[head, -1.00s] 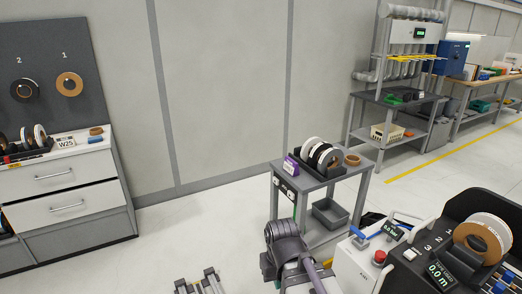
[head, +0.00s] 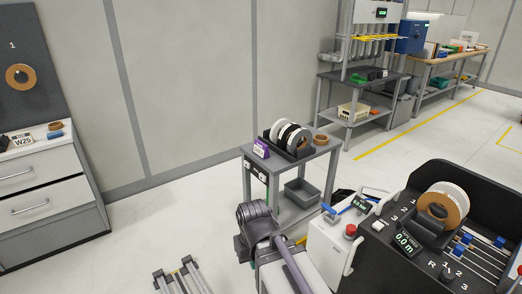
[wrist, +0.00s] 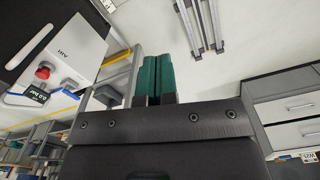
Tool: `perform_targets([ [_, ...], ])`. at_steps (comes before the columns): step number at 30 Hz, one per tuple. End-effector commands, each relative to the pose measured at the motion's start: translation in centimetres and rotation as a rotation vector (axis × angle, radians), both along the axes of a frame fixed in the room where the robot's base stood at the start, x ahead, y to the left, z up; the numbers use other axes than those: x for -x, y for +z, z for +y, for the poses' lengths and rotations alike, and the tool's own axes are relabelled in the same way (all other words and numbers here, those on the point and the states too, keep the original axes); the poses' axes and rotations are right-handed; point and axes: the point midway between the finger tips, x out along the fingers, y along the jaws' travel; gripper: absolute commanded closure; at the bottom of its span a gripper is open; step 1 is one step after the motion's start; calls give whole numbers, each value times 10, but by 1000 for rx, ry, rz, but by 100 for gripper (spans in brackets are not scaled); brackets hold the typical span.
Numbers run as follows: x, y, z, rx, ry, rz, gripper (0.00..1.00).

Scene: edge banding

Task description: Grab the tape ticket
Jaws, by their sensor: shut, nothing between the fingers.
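A small white card printed W25 (head: 22,141) stands on top of the drawer cabinet at the left of the head view. It also shows at the lower right edge of the wrist view (wrist: 309,157). It is the most ticket-like thing here, but I cannot tell for sure that it is the tape ticket. My gripper (wrist: 157,62) shows green fingers in the wrist view, shut and empty, well apart from the card. In the head view my arm is folded at lower centre and the fingertips cannot be made out.
A grey cart (head: 315,158) carries tape rolls (head: 283,132) and a purple labelled box (head: 261,148). A black machine (head: 470,220) with a tape roll stands at right. Metal rails (head: 182,279) lie low at the front. The floor between cabinet and cart is clear.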

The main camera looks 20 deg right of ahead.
Motion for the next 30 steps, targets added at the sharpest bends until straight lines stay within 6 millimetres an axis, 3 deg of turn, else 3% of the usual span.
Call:
perform_targets([
  [9,0,0,0,0,0,0,99],
  [30,0,0,0,0,0,0,35],
])
